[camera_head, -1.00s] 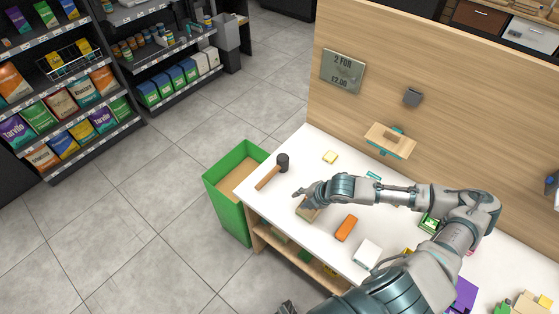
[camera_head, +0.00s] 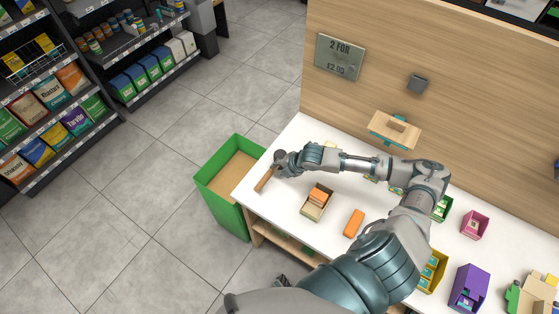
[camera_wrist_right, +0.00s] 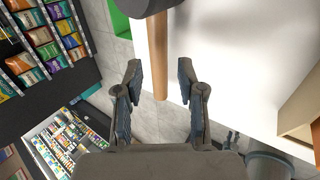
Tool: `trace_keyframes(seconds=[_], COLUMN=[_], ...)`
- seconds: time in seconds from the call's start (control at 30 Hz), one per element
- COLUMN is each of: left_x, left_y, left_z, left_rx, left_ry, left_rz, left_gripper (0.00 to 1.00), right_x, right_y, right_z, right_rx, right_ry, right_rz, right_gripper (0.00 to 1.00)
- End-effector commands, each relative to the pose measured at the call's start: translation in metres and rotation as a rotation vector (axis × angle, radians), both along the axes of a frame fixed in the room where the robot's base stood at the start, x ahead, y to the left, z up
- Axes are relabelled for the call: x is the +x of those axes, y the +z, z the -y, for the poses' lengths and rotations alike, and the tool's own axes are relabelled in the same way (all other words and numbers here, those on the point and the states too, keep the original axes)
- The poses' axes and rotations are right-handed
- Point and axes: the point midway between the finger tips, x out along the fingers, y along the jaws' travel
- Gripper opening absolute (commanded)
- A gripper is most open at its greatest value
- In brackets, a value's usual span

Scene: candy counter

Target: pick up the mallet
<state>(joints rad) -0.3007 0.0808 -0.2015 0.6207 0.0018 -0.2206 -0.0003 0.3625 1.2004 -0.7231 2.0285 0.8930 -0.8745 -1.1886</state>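The mallet has a dark grey head and a light wooden handle (camera_head: 265,179). It lies at the left end of the white counter (camera_head: 300,136). In the head view its head is largely covered by my right gripper (camera_head: 280,165). In the right wrist view the mallet head (camera_wrist_right: 147,5) is at the top edge and the handle (camera_wrist_right: 158,50) runs down between the two spread fingertips. My right gripper (camera_wrist_right: 160,72) is open there, with gaps on both sides of the handle. A dark piece at the bottom of the head view looks like my left gripper (camera_head: 282,281); its fingers are unclear.
A green bin (camera_head: 222,205) stands against the counter's left end. An open box (camera_head: 309,209) with orange contents and an orange block (camera_head: 354,222) lie nearer the middle. Purple (camera_head: 467,293), yellow and pink boxes stand to the right. A wooden panel (camera_head: 450,110) rises behind.

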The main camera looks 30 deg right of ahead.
Motion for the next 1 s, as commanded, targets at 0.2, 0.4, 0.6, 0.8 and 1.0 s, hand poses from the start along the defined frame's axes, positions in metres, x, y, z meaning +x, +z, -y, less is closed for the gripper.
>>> trace_keyframes(seconds=[0.2, 0.4, 0.6, 0.8, 1.0], left_x=[0.001, 0.001, 0.001, 0.001, 0.001], left_y=[-0.001, -0.001, -0.003, -0.003, -0.003], left_z=[0.001, 0.001, 0.001, 0.001, 0.001], left_rx=[0.0, 0.0, 0.0, 0.0, 0.0], left_ry=[0.0, 0.0, 0.0, 0.0, 0.0], left_rz=[0.001, 0.001, 0.001, 0.001, 0.001], left_gripper=[0.4, 0.4, 0.4, 0.4, 0.4], right_x=[0.013, 0.025, 0.041, 0.043, 0.043], right_y=[-0.021, -0.038, -0.061, -0.065, -0.065], right_z=[-0.006, -0.01, -0.014, -0.014, -0.014], right_rx=[0.0, 0.001, 0.0, -0.001, -0.001], right_ry=[0.0, -0.001, 0.0, 0.001, 0.001], right_rz=[0.001, 0.002, 0.0, 0.002, 0.0], right_gripper=[0.39, 0.39, 0.39, 0.39, 0.11])
